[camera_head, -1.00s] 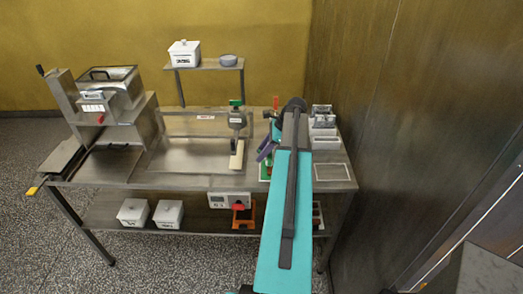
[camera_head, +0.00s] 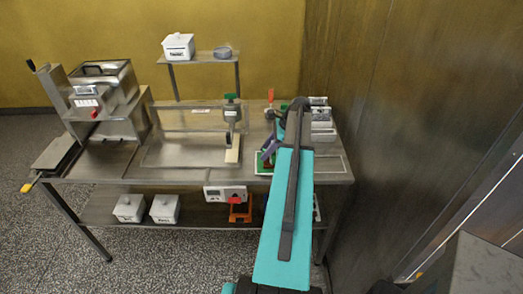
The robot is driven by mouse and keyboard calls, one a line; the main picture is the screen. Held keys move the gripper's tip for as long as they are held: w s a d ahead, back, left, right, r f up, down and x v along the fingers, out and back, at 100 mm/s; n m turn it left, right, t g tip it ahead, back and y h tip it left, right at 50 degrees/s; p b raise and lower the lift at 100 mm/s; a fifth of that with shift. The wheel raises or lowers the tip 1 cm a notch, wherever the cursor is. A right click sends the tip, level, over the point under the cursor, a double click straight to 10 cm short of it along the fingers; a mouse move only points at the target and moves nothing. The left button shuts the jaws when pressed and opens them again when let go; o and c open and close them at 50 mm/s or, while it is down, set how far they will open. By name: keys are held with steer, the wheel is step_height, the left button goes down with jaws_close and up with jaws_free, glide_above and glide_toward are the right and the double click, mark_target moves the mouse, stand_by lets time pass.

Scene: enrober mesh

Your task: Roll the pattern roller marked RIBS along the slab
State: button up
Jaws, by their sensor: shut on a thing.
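A pale cream slab-like piece (camera_head: 232,156) lies on the steel table, right of its middle. A grey device with a green top (camera_head: 232,110) stands just behind it. My gripper (camera_head: 266,156) is at the end of my teal arm, to the right of the pale piece and low over a small green-edged holder (camera_head: 263,168). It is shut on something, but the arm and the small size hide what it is. I cannot make out a roller marked RIBS; no such marking is readable.
A steel machine with a crank (camera_head: 95,95) stands at the table's left. A raised shelf (camera_head: 205,60) bears a white box (camera_head: 178,46) and a grey bowl (camera_head: 222,53). Grey blocks (camera_head: 320,115) stand at the back right, near the wall. The table's middle is mostly clear.

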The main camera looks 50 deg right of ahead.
steer(key=shift+s+d+f+p, duration=0.1)
steer(key=shift+s+d+p, duration=0.05)
steer(key=shift+s+d, duration=0.65)
steer(key=shift+s+d+r+p, duration=0.15)
steer(key=shift+s+d, duration=0.4)
steer(key=shift+s, duration=0.5)
steer(key=shift+s+d+f+p, duration=0.15)
steer(key=shift+s+d, duration=0.5)
steer(key=shift+s, duration=0.25)
steer(key=shift+f, duration=0.45)
steer(key=shift+w+a+p, duration=0.2)
steer(key=shift+w+a, duration=0.4)
steer(key=shift+w, duration=0.2)
steer(key=shift+w+a+p, duration=0.15)
steer(key=shift+w+a, duration=0.4)
steer(key=shift+w, duration=0.2)
stand_by(3.2)
